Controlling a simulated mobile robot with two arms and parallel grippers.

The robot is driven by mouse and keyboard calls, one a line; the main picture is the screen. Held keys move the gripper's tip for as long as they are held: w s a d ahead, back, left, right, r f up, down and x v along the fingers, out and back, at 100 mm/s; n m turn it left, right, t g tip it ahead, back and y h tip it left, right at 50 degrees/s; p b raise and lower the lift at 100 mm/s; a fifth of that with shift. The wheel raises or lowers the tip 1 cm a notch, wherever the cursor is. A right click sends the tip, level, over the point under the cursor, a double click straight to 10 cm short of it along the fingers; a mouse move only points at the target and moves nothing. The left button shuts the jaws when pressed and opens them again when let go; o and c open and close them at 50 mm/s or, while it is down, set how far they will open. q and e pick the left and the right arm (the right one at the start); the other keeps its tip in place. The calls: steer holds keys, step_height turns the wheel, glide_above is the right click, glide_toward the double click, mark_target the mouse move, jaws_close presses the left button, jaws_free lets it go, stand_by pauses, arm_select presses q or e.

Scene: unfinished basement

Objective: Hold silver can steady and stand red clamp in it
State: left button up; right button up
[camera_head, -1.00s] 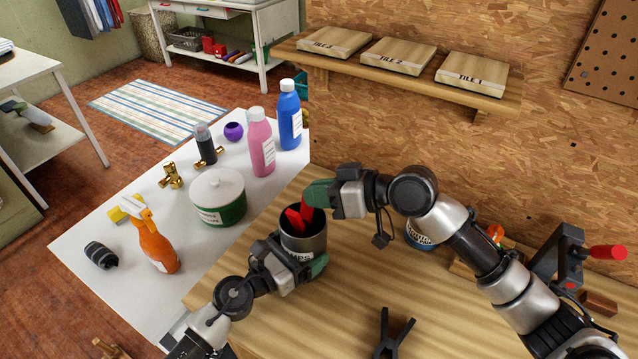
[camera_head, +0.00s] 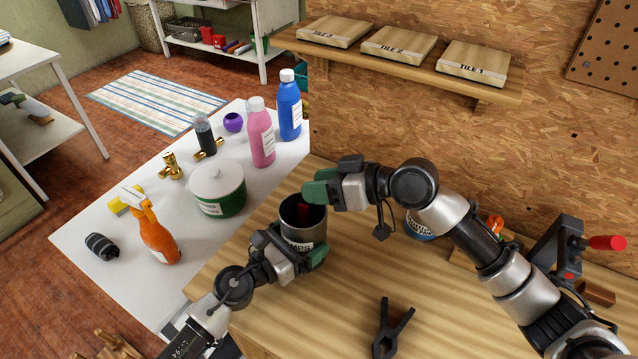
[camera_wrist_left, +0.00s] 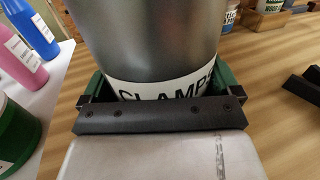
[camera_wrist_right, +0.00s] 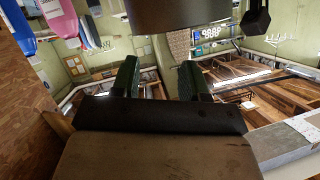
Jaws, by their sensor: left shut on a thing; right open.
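The silver can (camera_head: 305,233), labelled CLAMPS, stands upright on the wooden workbench (camera_head: 350,300). My left gripper (camera_head: 292,256) is shut on the can low down, a finger on each side. The can and its label fill the top of the left wrist view (camera_wrist_left: 160,45). The red clamp (camera_head: 303,211) is inside the can; only a small red part shows below the rim, and the rest is hidden. My right gripper (camera_head: 317,189) is open just above the can's back rim. Its fingers (camera_wrist_right: 159,82) are apart and empty in the right wrist view.
A black clamp (camera_head: 390,325) lies on the bench at the front. A blue-labelled can (camera_head: 420,226) stands behind my right arm. A red-handled vise (camera_head: 560,255) is at right. A white table (camera_head: 100,220) at left holds a green pot (camera_head: 218,195), spray bottle (camera_head: 158,240) and bottles.

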steer(key=v, duration=1.1)
steer(key=shift+d, duration=0.35)
steer(key=shift+s+r, duration=0.1)
steer(key=shift+s, duration=0.05)
arm_select(q)
steer(key=o, duration=0.6)
